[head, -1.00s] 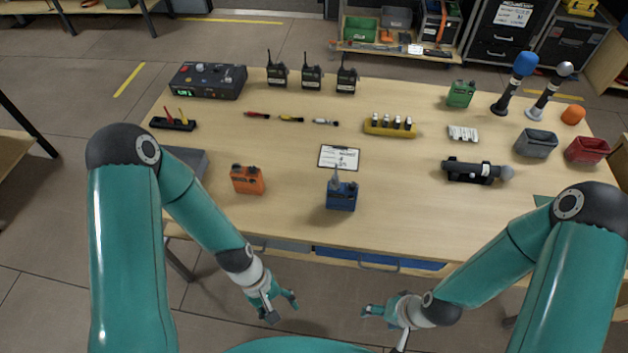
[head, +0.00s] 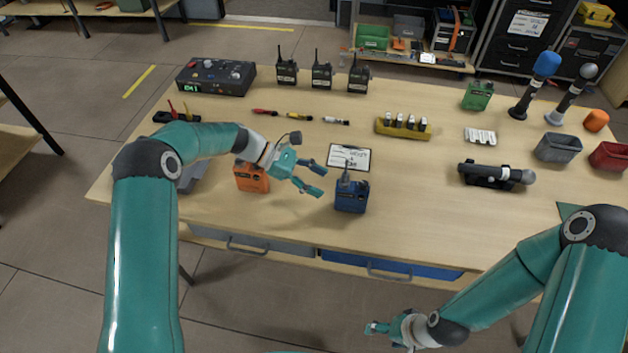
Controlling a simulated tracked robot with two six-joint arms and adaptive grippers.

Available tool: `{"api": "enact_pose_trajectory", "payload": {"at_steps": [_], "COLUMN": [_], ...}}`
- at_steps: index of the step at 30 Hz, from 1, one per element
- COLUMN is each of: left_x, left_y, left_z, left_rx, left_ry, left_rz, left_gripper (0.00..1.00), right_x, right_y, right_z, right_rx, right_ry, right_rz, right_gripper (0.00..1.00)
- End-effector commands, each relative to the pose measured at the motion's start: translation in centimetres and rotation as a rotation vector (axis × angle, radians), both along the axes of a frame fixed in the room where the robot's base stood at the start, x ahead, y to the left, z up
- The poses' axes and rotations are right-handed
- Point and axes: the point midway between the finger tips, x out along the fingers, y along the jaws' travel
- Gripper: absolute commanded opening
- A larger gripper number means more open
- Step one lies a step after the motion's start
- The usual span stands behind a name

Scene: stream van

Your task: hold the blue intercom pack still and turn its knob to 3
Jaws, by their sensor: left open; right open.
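The blue intercom pack (head: 351,197) stands upright on the wooden table near its front edge, with a grey stalk-like part rising from its top. Its knob is too small to make out. My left gripper (head: 318,180) is open and empty, above the table just left of the pack, its fingers pointing toward it and apart from it. My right gripper (head: 370,328) is low in front of the table, below the front edge, small in the picture, and open with nothing seen in it.
An orange pack (head: 252,180) stands under my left arm, partly hidden. A white card (head: 349,157) lies behind the blue pack. A microphone in a black holder (head: 490,176) lies to the right. The table (head: 420,215) is clear between the pack and the microphone.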

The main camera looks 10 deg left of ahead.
Motion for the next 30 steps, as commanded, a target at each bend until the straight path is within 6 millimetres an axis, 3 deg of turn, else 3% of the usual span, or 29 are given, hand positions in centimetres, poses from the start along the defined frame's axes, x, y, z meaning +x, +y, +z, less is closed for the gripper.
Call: {"api": "enact_pose_trajectory", "payload": {"at_steps": [19,30], "left_x": [0.0,0.1], "left_y": [-6.3,-8.0], "left_z": [-4.0,-4.9], "left_rx": [0.002,0.002], "left_ry": [0.0,0.0], "left_rz": [-0.004,-0.004], "left_gripper": [0.59,0.59], "right_x": [0.0,0.0], "right_y": [0.0,0.0], "right_z": [-2.7,-3.5], "right_rx": [0.0,0.0], "right_ry": [0.0,0.0], "right_rz": [0.0,0.0], "right_gripper": [0.69,0.69]}}
